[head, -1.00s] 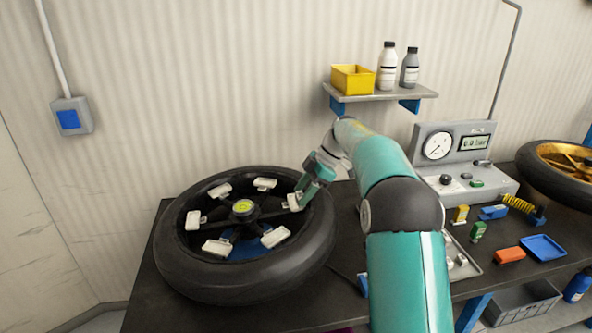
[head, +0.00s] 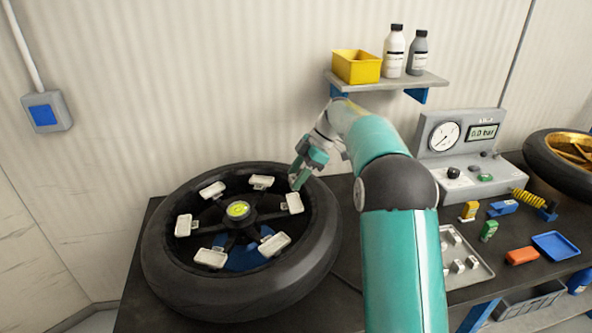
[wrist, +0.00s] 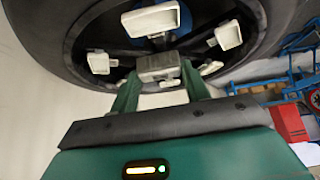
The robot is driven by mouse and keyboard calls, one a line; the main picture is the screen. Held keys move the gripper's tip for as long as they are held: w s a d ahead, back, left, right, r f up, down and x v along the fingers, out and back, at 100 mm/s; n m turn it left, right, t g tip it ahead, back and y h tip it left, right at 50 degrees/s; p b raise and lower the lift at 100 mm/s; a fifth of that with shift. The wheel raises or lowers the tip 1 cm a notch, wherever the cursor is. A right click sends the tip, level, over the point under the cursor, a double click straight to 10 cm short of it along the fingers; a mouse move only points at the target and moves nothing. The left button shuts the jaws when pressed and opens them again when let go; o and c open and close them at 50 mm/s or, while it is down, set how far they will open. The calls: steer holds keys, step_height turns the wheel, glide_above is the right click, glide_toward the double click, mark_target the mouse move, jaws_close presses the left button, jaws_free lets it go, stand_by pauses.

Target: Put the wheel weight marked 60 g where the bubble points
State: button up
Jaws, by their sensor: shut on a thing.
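A black spoked wheel (head: 318,250) lies flat on the dark bench. A yellow-green bubble level (head: 238,210) sits at its hub; which way its bubble points is too small to tell. Several white trays (head: 184,226) ring the inside of the rim. My gripper (head: 296,183) is over the far right part of the rim, just behind the right-hand tray (head: 292,203). In the wrist view, my gripper (wrist: 160,85) is shut on a grey block-shaped weight (wrist: 158,66); its marking cannot be read. The wheel and white trays (wrist: 150,18) show beyond it.
A grey tray with several small metal weights (head: 472,263) is right of my arm. Nearby are an orange block (head: 522,256), a blue dish (head: 556,246) and a gauge unit (head: 462,150). A wall shelf (head: 388,81) holds a yellow bin and two bottles.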

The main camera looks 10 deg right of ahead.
steer(key=shift+s+r, duration=0.3)
steer(key=shift+r, duration=0.05)
steer(key=shift+w+f, duration=0.6)
steer(key=shift+w, duration=0.05)
steer(key=shift+s, duration=0.35)
steer(key=shift+s+f, duration=0.15)
steer(key=shift+f, duration=0.05)
steer(key=shift+w+f, duration=0.3)
steer(key=shift+f, duration=0.65)
steer(key=shift+s+f, duration=0.2)
steer(key=shift+s, duration=0.05)
steer(key=shift+w+f, duration=0.2)
steer(key=shift+f, duration=0.7)
steer(key=shift+s+f, duration=0.1)
steer(key=shift+f, duration=0.2)
steer(key=shift+f, duration=0.3)
